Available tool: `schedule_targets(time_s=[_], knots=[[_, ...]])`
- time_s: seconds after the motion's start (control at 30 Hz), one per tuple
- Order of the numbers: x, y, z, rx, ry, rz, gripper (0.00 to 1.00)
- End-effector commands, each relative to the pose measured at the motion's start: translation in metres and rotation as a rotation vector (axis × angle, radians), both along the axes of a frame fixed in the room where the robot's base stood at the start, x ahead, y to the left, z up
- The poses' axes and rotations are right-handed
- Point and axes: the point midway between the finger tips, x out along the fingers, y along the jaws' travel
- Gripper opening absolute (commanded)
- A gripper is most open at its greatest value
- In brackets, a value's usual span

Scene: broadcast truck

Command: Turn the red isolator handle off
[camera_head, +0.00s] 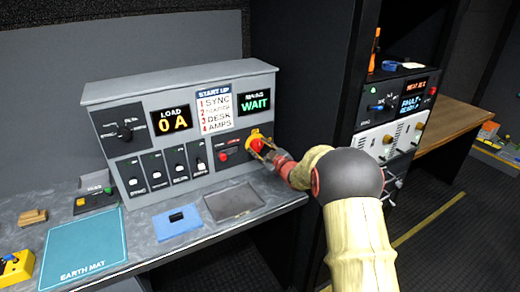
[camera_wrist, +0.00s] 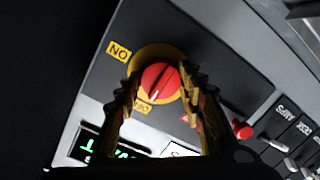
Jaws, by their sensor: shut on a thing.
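The red isolator handle (camera_head: 257,144) sits on a yellow round plate at the lower right of the grey panel. In the wrist view the red handle (camera_wrist: 160,80) is a round knob with a raised bar. A yellow ON label (camera_wrist: 119,50) is at its upper left, and a yellow OFF label (camera_wrist: 143,108) is below it, partly covered. My gripper (camera_head: 264,150) is at the handle; in the wrist view its two fingers (camera_wrist: 160,88) lie on either side of the knob, shut on it. I cannot tell exactly which label the handle points to.
The panel has a LOAD display (camera_head: 172,119) reading 0 A and a second display (camera_head: 256,102) reading WAIT. A row of black switches (camera_head: 178,164) is left of the handle. A rack (camera_head: 395,110) stands right.

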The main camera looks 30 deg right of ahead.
Motion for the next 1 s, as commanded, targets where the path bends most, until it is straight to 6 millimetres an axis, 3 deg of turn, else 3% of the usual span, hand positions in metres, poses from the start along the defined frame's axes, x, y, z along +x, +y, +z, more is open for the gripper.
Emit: schedule_targets(time_s=[0.07, 0.1, 0.4, 0.77, 1.0], knots=[[0.0, 0.0, -0.001, -0.001, 0.001, 0.0, 0.14], [0.0, 0.0, -0.001, -0.001, 0.001, 0.0, 0.39], [0.0, 0.0, 0.0, 0.0, 0.0, 0.0, 0.56], [-0.002, 0.0, 0.0, 0.001, 0.0, 0.0, 0.57], [-0.034, -0.002, 0.005, 0.001, -0.001, -0.002, 0.57]])
